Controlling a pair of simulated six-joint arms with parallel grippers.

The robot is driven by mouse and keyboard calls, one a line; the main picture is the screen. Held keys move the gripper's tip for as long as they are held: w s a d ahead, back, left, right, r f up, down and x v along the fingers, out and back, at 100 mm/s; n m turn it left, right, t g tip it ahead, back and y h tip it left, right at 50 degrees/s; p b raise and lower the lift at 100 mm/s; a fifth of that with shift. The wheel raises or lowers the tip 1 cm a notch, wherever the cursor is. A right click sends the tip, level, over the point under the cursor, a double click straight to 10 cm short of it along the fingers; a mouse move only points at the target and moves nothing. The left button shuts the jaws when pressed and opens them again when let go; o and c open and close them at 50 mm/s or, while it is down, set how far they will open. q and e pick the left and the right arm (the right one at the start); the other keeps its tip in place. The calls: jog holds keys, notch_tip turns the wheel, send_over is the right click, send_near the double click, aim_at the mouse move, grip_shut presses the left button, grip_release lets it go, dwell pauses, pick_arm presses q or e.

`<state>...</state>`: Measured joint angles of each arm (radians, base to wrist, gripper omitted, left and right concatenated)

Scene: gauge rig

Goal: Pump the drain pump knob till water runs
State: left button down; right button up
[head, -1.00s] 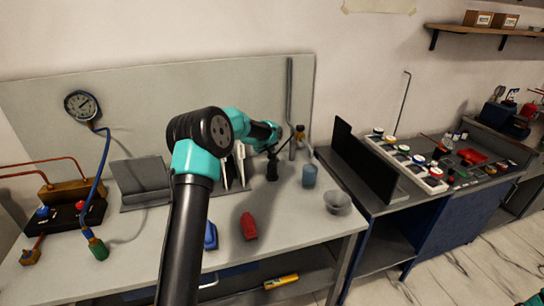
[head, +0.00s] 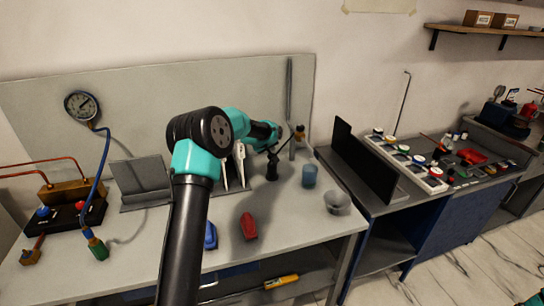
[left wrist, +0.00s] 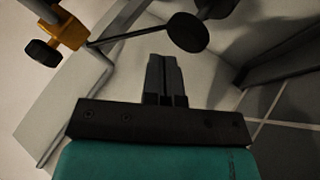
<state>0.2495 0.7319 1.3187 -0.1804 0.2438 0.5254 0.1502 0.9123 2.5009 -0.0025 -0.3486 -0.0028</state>
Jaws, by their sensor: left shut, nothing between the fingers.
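My left gripper (left wrist: 163,60) is shut and empty in the left wrist view. In the head view, the end of my left arm (head: 264,134) is over the back of the bench, and its fingertips are hard to make out. Just beyond the fingers, a round black knob (left wrist: 188,32) shows in the left wrist view, apart from them in the picture. A thin rod runs from it to a brass fitting (left wrist: 70,28) with a small black knob. In the head view, a dark upright pump (head: 272,168) stands below the gripper, near the brass fitting (head: 299,133). No running water shows.
A blue cup (head: 309,176) and a grey funnel-like bowl (head: 337,203) stand to the right. A red object (head: 249,226) and a blue one (head: 210,236) lie in front. White-handled tools (head: 239,160) stand behind my arm. A black panel (head: 362,160) borders the right bench.

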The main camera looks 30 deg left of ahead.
pick_arm(q)
jog(key=shift+f, duration=0.15)
dwell(0.4)
jog(key=shift+f, duration=0.3)
jog(key=shift+f, duration=1.35)
dwell(2.0)
jog(key=shift+r, duration=1.75)
jog(key=shift+r, duration=0.1)
jog(key=shift+r, duration=2.4)
